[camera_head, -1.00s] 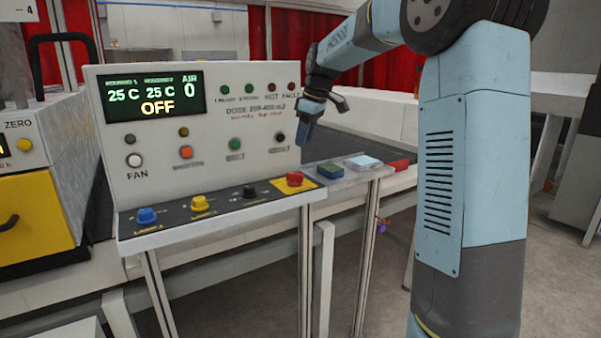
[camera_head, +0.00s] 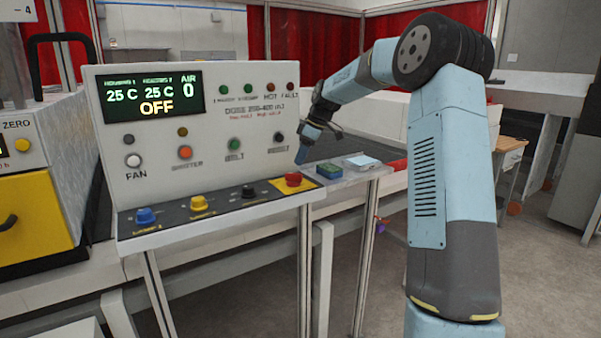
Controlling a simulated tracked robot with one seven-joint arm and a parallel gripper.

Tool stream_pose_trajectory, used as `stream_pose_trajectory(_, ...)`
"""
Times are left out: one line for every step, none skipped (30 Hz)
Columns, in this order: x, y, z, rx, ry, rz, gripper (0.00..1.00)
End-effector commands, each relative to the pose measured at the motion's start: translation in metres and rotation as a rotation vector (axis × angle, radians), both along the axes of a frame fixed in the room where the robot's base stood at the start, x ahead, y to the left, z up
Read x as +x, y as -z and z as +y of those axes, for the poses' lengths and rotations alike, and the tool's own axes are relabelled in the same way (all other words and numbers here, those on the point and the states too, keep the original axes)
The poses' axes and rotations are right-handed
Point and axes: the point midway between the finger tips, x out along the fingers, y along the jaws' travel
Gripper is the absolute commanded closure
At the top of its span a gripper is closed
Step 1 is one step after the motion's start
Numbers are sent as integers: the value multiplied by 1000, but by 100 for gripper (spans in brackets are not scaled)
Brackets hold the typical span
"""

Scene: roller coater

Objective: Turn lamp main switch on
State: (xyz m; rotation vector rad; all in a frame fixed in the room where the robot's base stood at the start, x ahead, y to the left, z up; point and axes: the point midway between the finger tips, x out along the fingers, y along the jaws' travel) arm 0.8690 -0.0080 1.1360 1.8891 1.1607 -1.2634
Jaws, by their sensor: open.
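The control panel (camera_head: 215,120) stands at the left, with a display reading OFF. Its sloped lower ledge (camera_head: 175,232) carries a blue knob (camera_head: 146,216), a yellow knob (camera_head: 199,203), a black knob (camera_head: 249,191) and a red mushroom button (camera_head: 293,180) on a yellow plate. A label by the blue knob seems to read LAMP 1; the black knob's label is too small to read, so I cannot tell which is the lamp main switch. My gripper (camera_head: 318,146) is open and empty, pointing down by the panel's right edge, above and apart from the knobs.
Several buttons, including white FAN (camera_head: 134,160) and orange (camera_head: 185,152), sit on the upright face. A green box (camera_head: 329,171) and a pale block (camera_head: 362,161) lie on the shelf right of the panel. A yellow-fronted machine (camera_head: 38,215) stands at far left.

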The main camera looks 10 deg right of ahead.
Motion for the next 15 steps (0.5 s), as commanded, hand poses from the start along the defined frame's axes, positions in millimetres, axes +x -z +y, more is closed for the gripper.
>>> stream_pose_trajectory(1, 9, 4, 1, -1, 2, 55)
stream_pose_trajectory(2, 14, 6, 1, -1, 2, 55)
stream_pose_trajectory(3, 20, 8, 1, 0, 3, 55)
stream_pose_trajectory(4, 25, 9, 1, 0, 2, 55)
stream_pose_trajectory(5, 29, 11, 2, 1, 3, 55)
stream_pose_trajectory(6, 35, 13, 1, 1, 2, 55)
stream_pose_trajectory(7, 38, 14, 1, 1, 2, 55)
stream_pose_trajectory(7, 42, 15, 1, 1, 1, 55)
stream_pose_trajectory(8, 46, 17, 1, 0, 2, 55)
stream_pose_trajectory(9, 49, 18, 1, 1, 1, 55)
stream_pose_trajectory(9, 52, 19, 1, 1, 1, 55)
stream_pose_trajectory(10, 55, 20, 1, 1, 1, 55)
stream_pose_trajectory(10, 57, 21, 1, 1, 1, 55)
stream_pose_trajectory(11, 58, 21, 1, 1, 1, 55)
stream_pose_trajectory(11, 60, 22, 0, 1, 0, 55)
